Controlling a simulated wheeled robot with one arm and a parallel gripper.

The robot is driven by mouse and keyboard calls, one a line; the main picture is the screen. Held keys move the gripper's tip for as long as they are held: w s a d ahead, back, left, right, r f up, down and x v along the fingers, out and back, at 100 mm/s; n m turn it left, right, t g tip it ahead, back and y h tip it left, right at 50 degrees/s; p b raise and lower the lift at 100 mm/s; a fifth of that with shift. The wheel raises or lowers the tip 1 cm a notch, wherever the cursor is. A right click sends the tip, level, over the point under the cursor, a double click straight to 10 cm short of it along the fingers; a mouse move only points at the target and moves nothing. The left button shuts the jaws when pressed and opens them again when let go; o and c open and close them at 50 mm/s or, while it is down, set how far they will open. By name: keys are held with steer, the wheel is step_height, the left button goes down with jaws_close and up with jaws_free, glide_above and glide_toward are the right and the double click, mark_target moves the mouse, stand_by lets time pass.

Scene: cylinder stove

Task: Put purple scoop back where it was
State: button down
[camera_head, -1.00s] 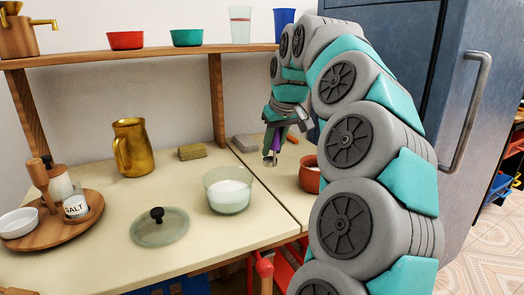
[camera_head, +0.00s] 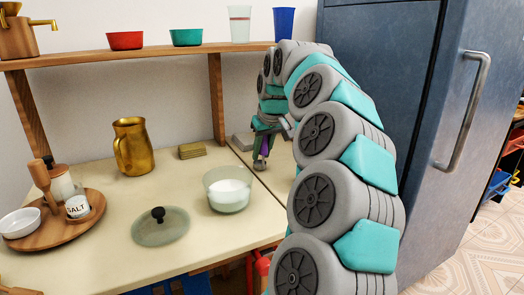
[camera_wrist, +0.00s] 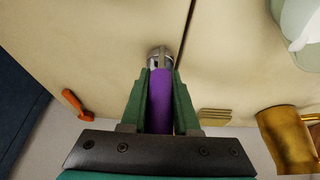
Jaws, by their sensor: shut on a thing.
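My gripper (camera_head: 262,154) is shut on the purple scoop (camera_head: 265,146), with its metal head pointing down. In the wrist view the purple handle (camera_wrist: 161,100) lies between the two green fingers of my gripper (camera_wrist: 160,82), and the metal head (camera_wrist: 159,57) sticks out past the fingertips. The scoop is near the seam between the two counter parts, behind and to the right of the glass bowl of white grains (camera_head: 228,192). I cannot tell whether its head touches the counter.
A gold pitcher (camera_head: 133,147) and a sponge (camera_head: 192,151) stand at the back. A glass lid (camera_head: 160,228) lies in front; a wooden tray (camera_head: 88,219) holds jars at left. An orange-handled tool (camera_wrist: 76,104) shows in the wrist view. A shelf (camera_head: 120,56) runs above.

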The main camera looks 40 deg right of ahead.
steer(key=shift+f, duration=0.1)
steer(key=c, duration=1.1)
jaws_free()
steer(key=o, duration=0.4)
steer(key=shift+o, duration=0.2)
steer(key=shift+r, duration=0.25)
steer(key=v, duration=1.1)
steer(key=shift+s+r, duration=0.2)
steer(key=shift+r, duration=0.1)
steer(key=shift+a, duration=0.1)
